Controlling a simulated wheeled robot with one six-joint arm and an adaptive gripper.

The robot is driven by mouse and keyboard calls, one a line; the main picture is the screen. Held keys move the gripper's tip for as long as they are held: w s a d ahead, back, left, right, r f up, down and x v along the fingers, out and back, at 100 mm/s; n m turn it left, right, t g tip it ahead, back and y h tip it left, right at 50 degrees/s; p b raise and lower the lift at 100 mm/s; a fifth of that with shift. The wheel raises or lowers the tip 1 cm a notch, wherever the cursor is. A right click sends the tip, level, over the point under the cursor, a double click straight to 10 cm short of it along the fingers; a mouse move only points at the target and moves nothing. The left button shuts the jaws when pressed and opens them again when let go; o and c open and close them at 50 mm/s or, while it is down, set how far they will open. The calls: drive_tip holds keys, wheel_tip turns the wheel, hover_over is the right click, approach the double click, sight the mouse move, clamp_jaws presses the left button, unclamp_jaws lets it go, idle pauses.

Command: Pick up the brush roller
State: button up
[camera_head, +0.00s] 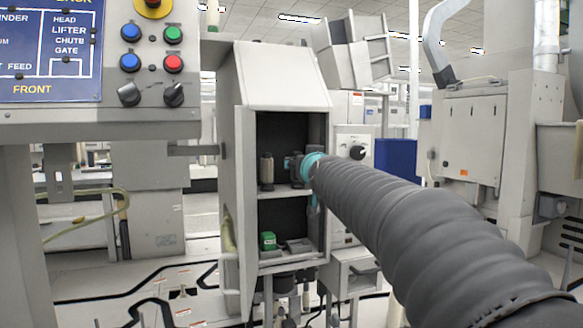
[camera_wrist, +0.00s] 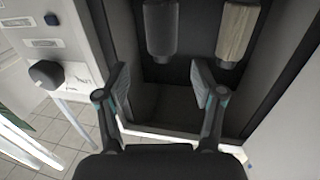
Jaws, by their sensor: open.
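Two upright cylinders show in the wrist view. One is beige and streaked like bristles, and looks like the brush roller (camera_wrist: 237,34); the other is a plain dark grey cylinder (camera_wrist: 161,30). In the head view the likely brush roller (camera_head: 267,171) stands on the upper shelf, left of my gripper (camera_head: 297,166). In the wrist view my gripper (camera_wrist: 158,70) is open, its fingers apart with nothing between them. The grey cylinder lies beyond the gap, the beige one beyond the right finger. My arm and gripper hide part of the shelf in the head view.
The shelves sit in a narrow light-grey cabinet (camera_head: 287,80) with side walls close to my gripper. A green box (camera_head: 268,241) stands on the lower shelf. A panel with a dark knob (camera_wrist: 46,74) is beside the cabinet. A button panel (camera_head: 152,62) stands at left.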

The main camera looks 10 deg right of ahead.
drive_tip(key=shift+w+a+f+p, duration=0.1)
drive_tip(key=shift+w+p, duration=0.25)
drive_tip(key=shift+w, duration=1.5)
drive_tip(key=shift+w+a+f+p, duration=0.1)
drive_tip(key=shift+w+p, duration=0.25)
drive_tip(key=shift+w, duration=1.5)
drive_tip(key=c, duration=1.3)
